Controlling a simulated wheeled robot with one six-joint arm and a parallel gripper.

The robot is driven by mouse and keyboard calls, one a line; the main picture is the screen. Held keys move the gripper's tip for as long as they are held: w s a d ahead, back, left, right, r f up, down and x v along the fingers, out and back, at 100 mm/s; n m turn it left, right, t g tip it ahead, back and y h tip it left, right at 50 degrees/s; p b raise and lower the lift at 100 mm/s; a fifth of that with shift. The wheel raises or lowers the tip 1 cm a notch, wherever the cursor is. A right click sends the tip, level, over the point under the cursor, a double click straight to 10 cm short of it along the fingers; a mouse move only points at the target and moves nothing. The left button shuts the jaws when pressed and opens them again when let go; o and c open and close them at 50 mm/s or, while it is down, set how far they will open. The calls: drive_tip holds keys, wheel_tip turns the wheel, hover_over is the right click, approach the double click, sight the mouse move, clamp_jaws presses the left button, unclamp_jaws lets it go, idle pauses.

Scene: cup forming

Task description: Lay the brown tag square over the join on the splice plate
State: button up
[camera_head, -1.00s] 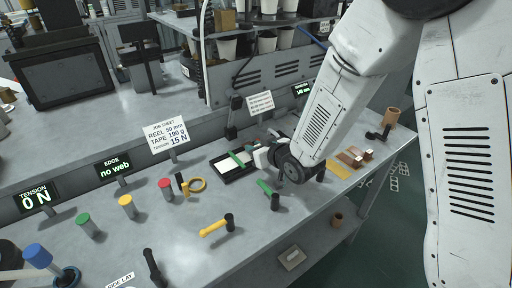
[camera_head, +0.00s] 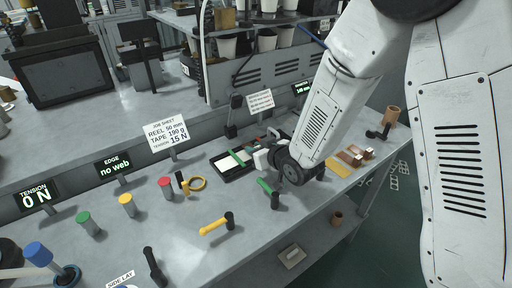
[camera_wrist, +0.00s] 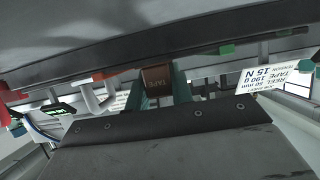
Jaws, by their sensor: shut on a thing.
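In the head view, my gripper (camera_head: 260,158) is at the right side of a black-framed plate with a white face (camera_head: 227,164), which looks like the splice plate. A green strip (camera_head: 237,157) shows across its white face; I cannot tell whether it is a finger or lies on the plate. The tag and the join are not clear in the head view.
A green-handled tool (camera_head: 268,191) and a yellow-handled hammer (camera_head: 216,224) lie in front of the plate. Brown blocks (camera_head: 351,155) are on the right. Sign stands line the back.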

drive_tip(key=o, duration=1.5)
drive_tip(key=shift+r, duration=0.15)
drive_tip(key=shift+r, duration=3.9)
